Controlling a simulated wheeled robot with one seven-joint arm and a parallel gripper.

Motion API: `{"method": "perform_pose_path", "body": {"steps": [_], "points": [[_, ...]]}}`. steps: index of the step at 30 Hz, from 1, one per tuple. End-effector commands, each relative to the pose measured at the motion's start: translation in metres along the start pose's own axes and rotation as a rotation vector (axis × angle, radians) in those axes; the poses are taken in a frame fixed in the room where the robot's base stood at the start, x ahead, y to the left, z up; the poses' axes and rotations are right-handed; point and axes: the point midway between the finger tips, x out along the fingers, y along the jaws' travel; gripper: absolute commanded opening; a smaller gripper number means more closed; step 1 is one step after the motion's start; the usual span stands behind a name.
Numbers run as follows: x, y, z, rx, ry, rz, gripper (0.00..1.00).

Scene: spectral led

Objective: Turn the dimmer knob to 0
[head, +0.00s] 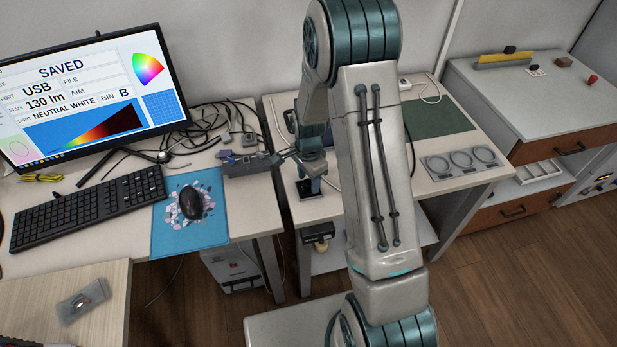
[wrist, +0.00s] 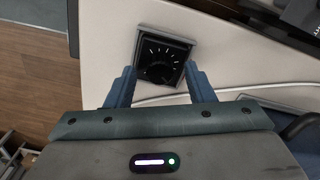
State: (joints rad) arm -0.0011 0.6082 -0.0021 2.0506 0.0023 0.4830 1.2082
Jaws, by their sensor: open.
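The dimmer knob (wrist: 158,72) is dark and sits on a square black plate with white tick marks, in the upper middle of the wrist view. My gripper (wrist: 160,80) is open, with one blue finger at each side of the dimmer's lower part. I cannot tell whether the fingers touch the knob. In the head view my gripper (head: 310,180) is down at the dark dimmer box (head: 307,188), at the front left of the middle table. The knob itself is hidden there, and its pointer setting is too dark to read.
A grey cable (wrist: 240,92) runs right from near the dimmer. A grey device (head: 246,162) with cables stands left of my gripper, near a mouse on a blue pad (head: 160,240). A monitor (head: 85,95) reads "SAVED". A tray with rings (head: 463,162) lies on the right.

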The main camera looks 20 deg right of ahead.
Motion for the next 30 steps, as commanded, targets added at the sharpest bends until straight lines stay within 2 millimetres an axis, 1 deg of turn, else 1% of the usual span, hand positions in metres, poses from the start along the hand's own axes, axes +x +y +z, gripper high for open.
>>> {"method": "perform_pose_path", "body": {"steps": [8,11,12,13,23,30], "points": [[0.0014,0.0,0.0,0.0,0.0,0.0,0.49],[0.0013,0.0,0.0001,0.0,0.0,0.0,0.23],[0.0012,0.0,0.0001,0.0,0.0,0.0,0.12],[0.0012,0.0,0.0001,0.0,0.0,0.0,0.04],[0.0017,-0.0001,0.0,-0.026,0.0,-0.001,0.04],[0.003,-0.0004,-0.0002,-0.145,0.0,-0.002,0.04]]}}
